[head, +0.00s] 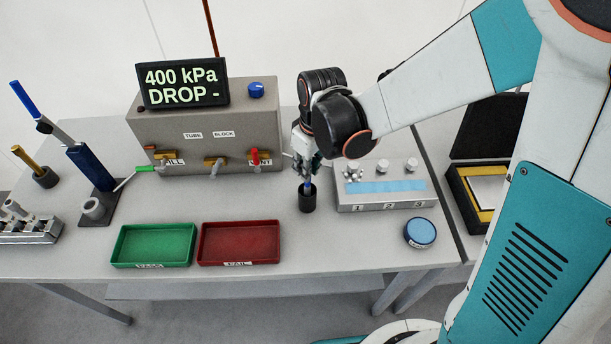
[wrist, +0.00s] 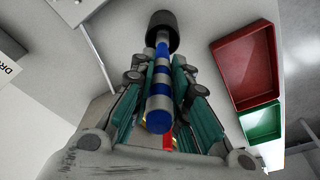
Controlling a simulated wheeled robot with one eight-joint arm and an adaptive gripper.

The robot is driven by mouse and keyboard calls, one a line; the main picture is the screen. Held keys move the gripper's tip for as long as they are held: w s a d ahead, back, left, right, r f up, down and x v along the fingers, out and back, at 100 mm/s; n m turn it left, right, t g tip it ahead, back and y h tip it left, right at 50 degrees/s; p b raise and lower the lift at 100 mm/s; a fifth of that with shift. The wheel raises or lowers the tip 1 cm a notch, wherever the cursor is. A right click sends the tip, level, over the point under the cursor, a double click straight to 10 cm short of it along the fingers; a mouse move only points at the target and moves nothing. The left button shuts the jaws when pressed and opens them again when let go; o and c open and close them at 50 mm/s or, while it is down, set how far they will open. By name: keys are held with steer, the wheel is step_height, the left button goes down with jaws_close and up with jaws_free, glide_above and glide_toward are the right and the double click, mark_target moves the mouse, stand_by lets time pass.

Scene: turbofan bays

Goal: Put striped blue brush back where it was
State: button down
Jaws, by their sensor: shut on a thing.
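The striped blue brush (wrist: 157,88) has blue and pale bands on its handle. In the wrist view it lies between the two fingers of my gripper (wrist: 160,80), which is shut on it. Its far end meets a small black cup (wrist: 161,24). In the head view my gripper (head: 307,170) points down right above the black cup (head: 307,200). A short blue piece of the brush (head: 308,186) shows between the fingers and the cup's mouth. The brush looks upright; how deep it sits in the cup is hidden.
A grey three-numbered block (head: 385,197) stands close to the right of the cup. A red tray (head: 240,258) and a green tray (head: 153,261) lie to the left. A grey valve box (head: 205,125) stands behind. A round blue-topped tin (head: 420,233) sits front right.

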step_height(320, 180, down, 4)
steer(key=shift+w+r+b, duration=0.1)
steer(key=shift+b, duration=0.95)
steer(key=shift+r, duration=0.1)
steer(key=c, duration=2)
jaws_free()
steer(key=shift+f, duration=0.2)
steer(key=o, duration=0.5)
steer(key=shift+c, duration=0.2)
steer(key=shift+r, duration=0.1)
step_height(320, 180, up, 12)
steer(key=s+d+p, duration=0.1)
steer(key=p, duration=0.7)
steer(key=shift+s+p, duration=0.2)
steer(key=shift+p, duration=0.2)
